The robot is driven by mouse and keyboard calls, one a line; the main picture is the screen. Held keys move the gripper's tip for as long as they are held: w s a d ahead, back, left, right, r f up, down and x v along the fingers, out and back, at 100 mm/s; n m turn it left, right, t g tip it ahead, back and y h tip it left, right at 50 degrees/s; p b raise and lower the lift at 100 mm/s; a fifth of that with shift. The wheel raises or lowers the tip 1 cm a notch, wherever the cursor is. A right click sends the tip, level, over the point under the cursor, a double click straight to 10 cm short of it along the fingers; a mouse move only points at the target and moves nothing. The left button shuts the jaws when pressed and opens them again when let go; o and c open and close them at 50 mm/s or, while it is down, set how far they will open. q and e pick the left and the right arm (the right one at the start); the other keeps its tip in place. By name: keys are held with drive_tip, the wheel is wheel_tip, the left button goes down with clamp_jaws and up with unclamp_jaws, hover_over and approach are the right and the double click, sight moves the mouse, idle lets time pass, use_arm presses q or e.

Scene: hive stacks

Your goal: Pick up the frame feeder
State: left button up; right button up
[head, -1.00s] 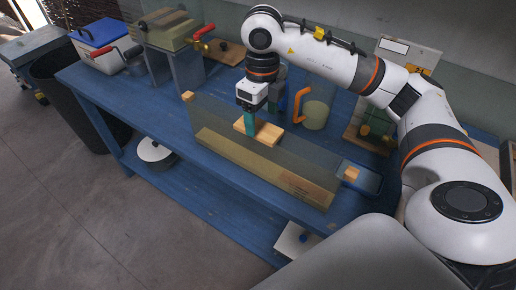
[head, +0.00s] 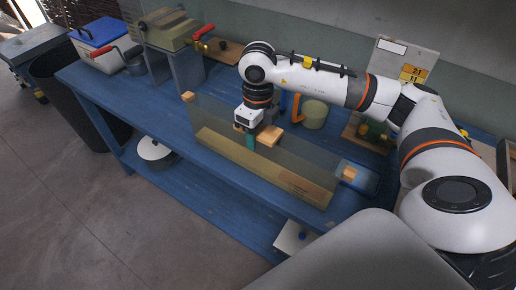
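The frame feeder (head: 265,168) seems to be the long, narrow wooden and grey see-through piece standing along the blue bench. It has light wooden end lugs, one at the far left and one at the near right. A pale wooden block (head: 270,136) shows at its top middle, partly hidden by my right gripper. My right gripper (head: 250,140) points down at the feeder's middle, its teal fingers in front of the block. Whether they touch the feeder, or are open or shut, I cannot tell. My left gripper is not in view.
The blue bench (head: 150,112) has a lower shelf with a white round container (head: 153,150). A mug-like pot (head: 314,114) with an orange-handled tool (head: 296,108) stands behind the feeder. A blue tray (head: 358,176) lies by its right end. A white-and-blue box (head: 100,38) stands far left.

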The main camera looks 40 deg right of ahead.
clamp_jaws()
drive_tip(key=shift+r, duration=0.1)
drive_tip(key=shift+w+r, duration=0.1)
drive_tip(key=shift+r, duration=0.35)
wheel_tip(320, 180, up, 8)
drive_tip(key=shift+b, duration=0.4)
wheel_tip(320, 180, up, 3)
drive_tip(key=shift+f+p, duration=0.15)
drive_tip(key=shift+p, duration=0.55)
wheel_tip(320, 180, up, 3)
drive_tip(key=p, duration=0.3)
drive_tip(key=shift+r, duration=0.2)
drive_tip(key=shift+f, duration=0.1)
